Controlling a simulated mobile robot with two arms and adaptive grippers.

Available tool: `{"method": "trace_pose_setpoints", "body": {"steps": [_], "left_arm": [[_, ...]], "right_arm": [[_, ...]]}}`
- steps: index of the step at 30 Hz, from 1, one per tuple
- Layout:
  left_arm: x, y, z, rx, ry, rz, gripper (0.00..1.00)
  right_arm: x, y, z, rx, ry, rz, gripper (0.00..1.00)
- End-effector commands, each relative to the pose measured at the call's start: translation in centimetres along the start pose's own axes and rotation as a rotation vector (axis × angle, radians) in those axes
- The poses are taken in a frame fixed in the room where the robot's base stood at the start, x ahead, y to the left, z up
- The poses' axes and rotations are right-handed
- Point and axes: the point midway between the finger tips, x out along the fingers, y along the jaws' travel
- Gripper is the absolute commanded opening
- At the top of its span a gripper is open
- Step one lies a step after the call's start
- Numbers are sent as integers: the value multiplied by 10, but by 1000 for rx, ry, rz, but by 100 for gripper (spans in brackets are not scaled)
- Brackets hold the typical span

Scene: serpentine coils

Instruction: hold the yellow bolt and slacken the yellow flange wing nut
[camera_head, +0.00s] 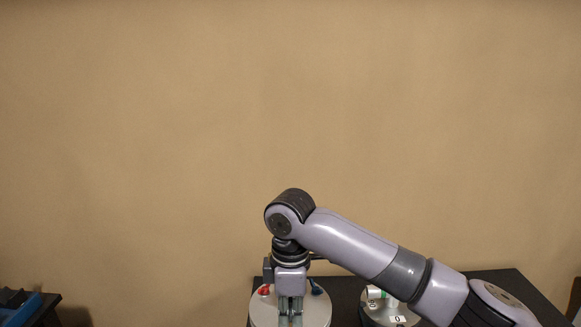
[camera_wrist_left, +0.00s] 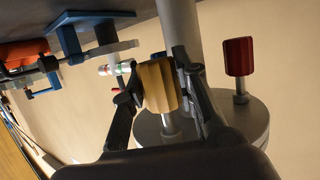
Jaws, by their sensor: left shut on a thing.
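In the left wrist view, my left gripper (camera_wrist_left: 160,92) is shut on the fluted yellow head of the yellow bolt (camera_wrist_left: 158,85). The bolt's stem runs to a round grey plate (camera_wrist_left: 250,122). In the head view, the plate (camera_head: 318,308) lies at the bottom edge. My right gripper (camera_head: 291,308) points down over its middle front. Its fingertips are at the picture's lower edge, and I cannot tell whether they are open or shut. The yellow flange wing nut is not visible; my right gripper may cover it. My left gripper is out of the head view.
A red fluted head (camera_wrist_left: 238,57) is beside the yellow one, near a grey post (camera_wrist_left: 180,30). On the plate are a red piece (camera_head: 264,290) and a blue piece (camera_head: 316,289). A second round plate (camera_head: 388,312) stands right on the dark table (camera_head: 500,282), partly behind my right arm.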

Motion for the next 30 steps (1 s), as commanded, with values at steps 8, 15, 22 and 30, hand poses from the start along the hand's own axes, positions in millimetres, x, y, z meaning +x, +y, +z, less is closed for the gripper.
{"method": "trace_pose_setpoints", "body": {"steps": [8, 15, 22, 30], "left_arm": [[0, 0, 1, -1, -2, 0, 2], [0, 0, 1, -1, -2, 0, 2], [0, 0, 1, -1, -2, 0, 2], [0, 0, 1, -1, -2, 0, 2]], "right_arm": [[0, 0, 0, -42, 0, 0, 0], [0, 0, 0, -338, 0, 0, 0], [0, 0, 0, -422, -1, 0, 0], [1, 0, 0, -504, -1, -1, 0]]}}
